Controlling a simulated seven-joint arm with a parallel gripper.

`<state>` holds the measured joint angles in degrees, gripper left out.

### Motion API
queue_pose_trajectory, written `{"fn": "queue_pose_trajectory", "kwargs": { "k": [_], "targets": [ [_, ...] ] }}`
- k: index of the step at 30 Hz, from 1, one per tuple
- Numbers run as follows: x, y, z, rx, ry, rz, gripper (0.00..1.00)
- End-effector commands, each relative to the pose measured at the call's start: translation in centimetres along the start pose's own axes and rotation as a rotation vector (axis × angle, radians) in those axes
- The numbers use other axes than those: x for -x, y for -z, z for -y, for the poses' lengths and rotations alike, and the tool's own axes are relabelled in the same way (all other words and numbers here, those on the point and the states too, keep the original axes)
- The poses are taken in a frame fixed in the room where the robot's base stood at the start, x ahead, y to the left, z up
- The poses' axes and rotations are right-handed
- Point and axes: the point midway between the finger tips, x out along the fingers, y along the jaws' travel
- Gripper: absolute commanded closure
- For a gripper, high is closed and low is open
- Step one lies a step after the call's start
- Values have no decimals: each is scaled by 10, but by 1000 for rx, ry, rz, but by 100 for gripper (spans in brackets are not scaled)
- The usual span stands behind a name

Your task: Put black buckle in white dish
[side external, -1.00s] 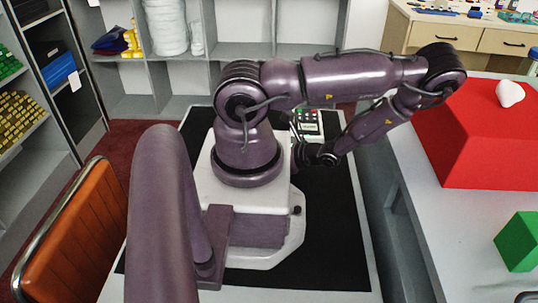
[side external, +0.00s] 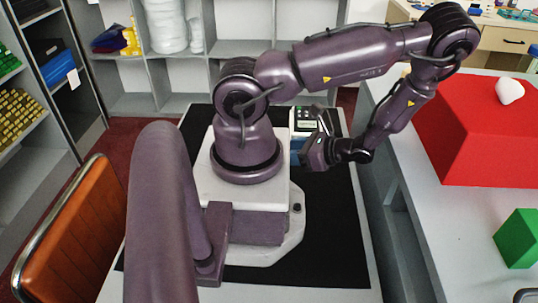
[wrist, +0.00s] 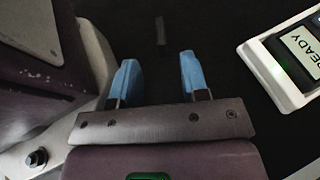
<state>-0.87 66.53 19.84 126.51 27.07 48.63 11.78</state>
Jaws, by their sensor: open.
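My gripper (wrist: 158,74) is open in the wrist view, with two blue fingertips apart and nothing between them. In the side view my gripper (side external: 311,154) hangs low over the black mat beside my base, pointing left. A small dark grey strip (wrist: 160,36) lies on the black mat ahead of the fingers in the wrist view. It may be the black buckle, but it is too dark to be sure. I cannot make out a white dish for certain.
A device with a lit display reading READY (wrist: 300,45) stands right of the fingers; it also shows in the side view (side external: 304,124).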

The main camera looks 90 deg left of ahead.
Motion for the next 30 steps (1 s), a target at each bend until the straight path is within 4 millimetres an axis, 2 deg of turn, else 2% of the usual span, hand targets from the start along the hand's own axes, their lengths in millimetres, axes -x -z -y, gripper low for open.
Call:
{"fn": "queue_pose_trajectory", "kwargs": {
  "k": [8,20,21,24,30],
  "targets": [
    [2,-4,0,0,0,0,58],
    [20,-47,0,1,1,-4,58],
    [16,-49,0,-1,1,2,58],
    [10,-51,2,1,3,1,58],
    [-1,-24,1,-3,0,1,58]
  ]
}}
